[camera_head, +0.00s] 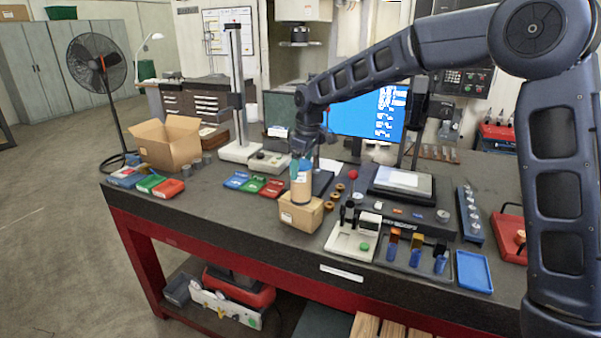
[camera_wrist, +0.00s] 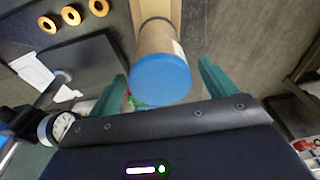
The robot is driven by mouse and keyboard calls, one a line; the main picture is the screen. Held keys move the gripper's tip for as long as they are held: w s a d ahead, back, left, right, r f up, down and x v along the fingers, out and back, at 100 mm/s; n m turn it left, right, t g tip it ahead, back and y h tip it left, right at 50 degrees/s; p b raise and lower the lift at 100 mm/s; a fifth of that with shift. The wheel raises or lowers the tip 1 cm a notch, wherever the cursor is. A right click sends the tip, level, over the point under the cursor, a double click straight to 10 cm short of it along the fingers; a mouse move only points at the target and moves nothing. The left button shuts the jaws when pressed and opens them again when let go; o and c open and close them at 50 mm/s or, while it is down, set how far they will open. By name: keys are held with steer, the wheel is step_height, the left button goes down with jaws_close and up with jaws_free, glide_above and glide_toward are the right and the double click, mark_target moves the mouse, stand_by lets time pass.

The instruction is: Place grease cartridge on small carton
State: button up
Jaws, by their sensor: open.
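The grease cartridge (camera_head: 302,187) is a tan cylinder with a blue cap. It stands upright on the small carton (camera_head: 301,217), a brown box near the front edge of the workbench. In the wrist view the cartridge (camera_wrist: 158,55) shows its blue cap towards me, with a part of the carton (camera_wrist: 138,12) behind it. My gripper (camera_head: 301,168) is just above the cartridge, pointing down. Its teal fingers (camera_wrist: 162,82) are open, one on each side of the cap, with a visible gap on both sides. The cartridge's underside is hidden.
An open cardboard box (camera_head: 168,145) stands at the left of the workbench (camera_head: 215,207). Coloured packets (camera_head: 254,184) lie left of the carton. Copper-coloured rings (camera_head: 331,206) and a white-based device (camera_head: 352,240) are close on its right. A blue tray (camera_head: 474,271) lies farther right.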

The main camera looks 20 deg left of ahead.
steer(key=r, duration=0.3)
steer(key=d+r, duration=0.1)
steer(key=r, duration=0.5)
steer(key=shift+d, duration=0.2)
steer(key=shift+d, duration=0.1)
steer(key=w+d+r+m+t, duration=0.1)
steer(key=w+d+r+m, duration=0.15)
steer(key=d, duration=0.85)
steer(key=w+d+r+m+t, duration=0.1)
steer(key=d+m, duration=0.2)
steer(key=d, duration=0.8)
steer(key=w+d+r+m+t, duration=0.1)
steer(key=d+m, duration=0.2)
steer(key=d, duration=0.8)
steer(key=s+d+f+m, duration=0.2)
steer(key=s+d, duration=0.3)
steer(key=d, duration=0.3)
steer(key=s+d+f+m+t+h, duration=0.1)
steer(key=s+d+f+m, duration=0.2)
steer(key=d, duration=0.6)
steer(key=s+d+f+m, duration=0.3)
steer(key=s+d+m, duration=0.1)
steer(key=s+d, duration=0.3)
steer(key=shift+s+d+t+h, duration=0.3)
steer(key=shift+d+h, duration=0.1)
steer(key=shift+d, duration=0.7)
